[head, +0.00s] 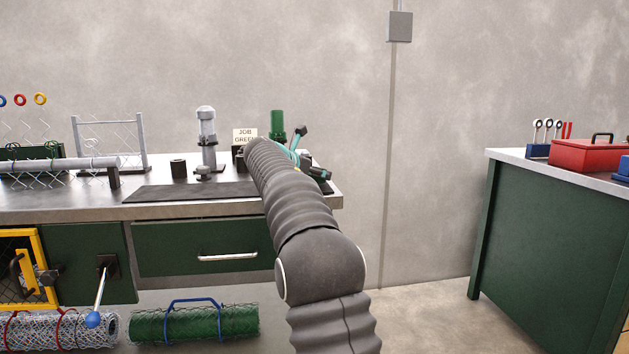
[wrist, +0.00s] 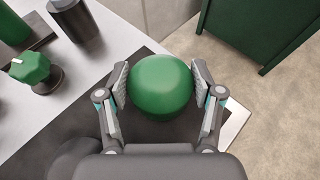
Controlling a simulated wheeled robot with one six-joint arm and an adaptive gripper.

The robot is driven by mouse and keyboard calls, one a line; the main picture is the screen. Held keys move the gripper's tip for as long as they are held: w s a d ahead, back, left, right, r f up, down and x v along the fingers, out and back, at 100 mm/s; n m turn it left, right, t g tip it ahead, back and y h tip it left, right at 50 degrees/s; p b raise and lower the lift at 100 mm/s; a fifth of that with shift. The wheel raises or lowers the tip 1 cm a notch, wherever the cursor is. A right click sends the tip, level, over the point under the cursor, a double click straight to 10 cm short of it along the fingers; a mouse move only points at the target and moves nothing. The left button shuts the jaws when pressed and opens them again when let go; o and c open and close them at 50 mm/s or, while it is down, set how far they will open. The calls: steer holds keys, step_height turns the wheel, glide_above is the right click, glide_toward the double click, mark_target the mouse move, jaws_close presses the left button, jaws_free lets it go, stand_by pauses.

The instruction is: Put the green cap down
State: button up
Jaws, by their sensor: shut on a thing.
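The green cap (wrist: 161,87) shows in the wrist view as a smooth round green shape between the two fingers. My gripper (wrist: 160,90) is shut on it, with a finger pad on each side. The cap is over the dark mat (wrist: 140,133) near the bench corner; I cannot tell whether its underside touches. In the head view my gripper (head: 305,157) is at the right end of the bench, partly behind my own arm, and I cannot make out the held cap there.
In the wrist view a green knob (wrist: 30,67) on a dark base, a dark cylinder (wrist: 73,18) and a green cylinder (wrist: 11,26) stand left. In the head view a grey post device (head: 207,140) and "JOB GREEN" sign (head: 245,135) stand on the bench (head: 60,208). Floor separates the right cabinet (head: 550,240).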

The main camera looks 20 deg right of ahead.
steer(key=shift+f, duration=0.35)
steer(key=shift+f, duration=0.15)
steer(key=o, duration=1.1)
steer(key=shift+o, duration=0.2)
steer(key=shift+s+a+r, duration=0.1)
steer(key=shift+a+r, duration=0.05)
steer(key=shift+r, duration=0.1)
steer(key=v, duration=1.1)
steer(key=shift+s+a, duration=0.2)
steer(key=shift+a, duration=0.05)
